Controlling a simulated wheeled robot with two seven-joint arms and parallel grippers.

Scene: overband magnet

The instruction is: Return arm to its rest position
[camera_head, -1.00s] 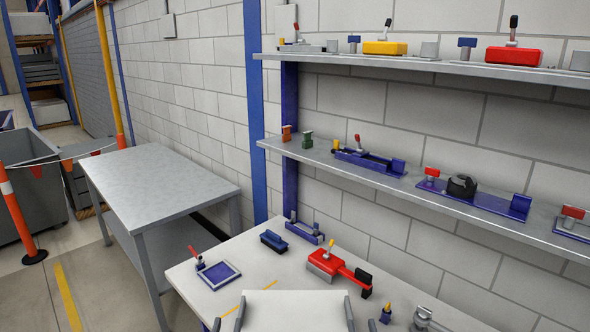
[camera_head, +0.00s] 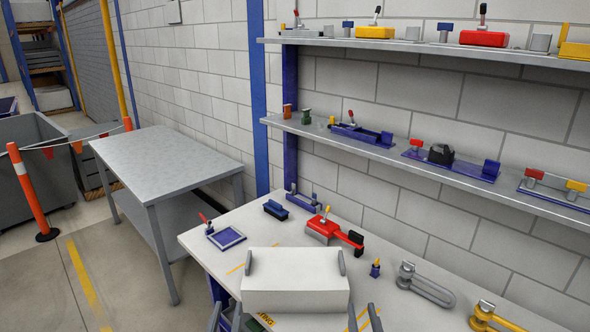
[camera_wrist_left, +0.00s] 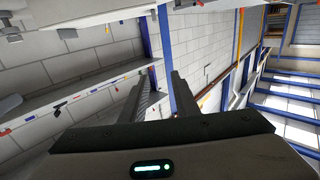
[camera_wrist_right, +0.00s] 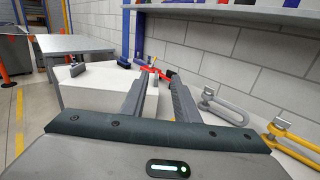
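My left gripper (camera_head: 225,318) shows at the bottom edge of the head view, left of a white block (camera_head: 296,293). In the left wrist view its fingers (camera_wrist_left: 158,95) are apart, with nothing between them, and face the wall and upper room. My right gripper (camera_head: 362,318) shows at the bottom edge, right of the block. In the right wrist view its fingers (camera_wrist_right: 157,98) are apart with no object held, and point over the white workbench (camera_head: 203,249). The block has grey upright pieces at both ends. Most of both arms is out of view.
On the bench are a blue frame (camera_head: 227,238), a red clamp (camera_head: 322,227), a grey shackle (camera_head: 425,287) and a yellow one (camera_head: 490,319). Shelves (camera_head: 400,163) with fixtures run along the wall.

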